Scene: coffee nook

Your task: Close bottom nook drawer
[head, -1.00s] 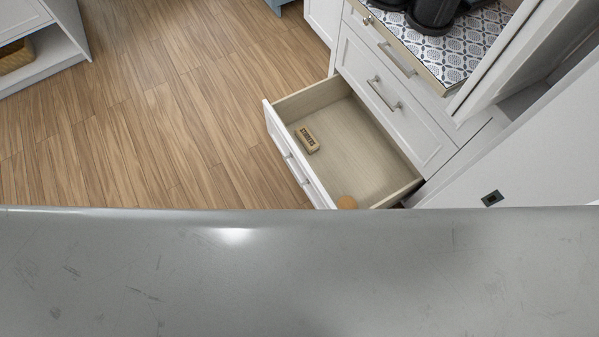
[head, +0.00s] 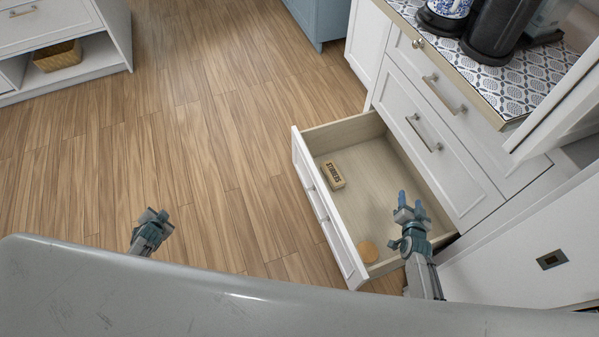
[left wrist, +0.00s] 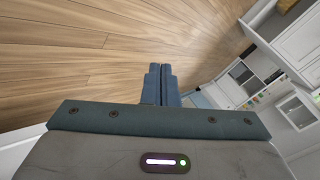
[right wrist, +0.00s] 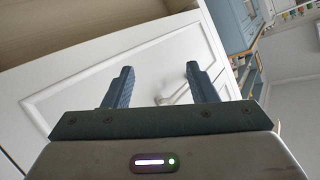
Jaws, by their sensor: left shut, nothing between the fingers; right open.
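The bottom nook drawer stands pulled out, its white front (head: 328,212) facing the floor on the left and its pale wood inside showing in the head view. A small box-like block with lettering (head: 333,175) and a round tan object (head: 369,252) lie in it. My right gripper (head: 409,198) is open and empty; it appears over the drawer's near right part, and I cannot tell its height. The right wrist view shows its spread fingers (right wrist: 159,86) before a white cabinet panel with a handle. My left gripper (head: 152,214) is shut and empty over the floor, left of the drawer.
The closed drawer above has a metal handle (head: 423,132). The counter (head: 513,90) carries a black coffee machine (head: 500,30). A blue cabinet (head: 321,20) stands behind. A white unit with a basket (head: 58,55) is far left. Wood floor (head: 215,150) left of the drawer is free.

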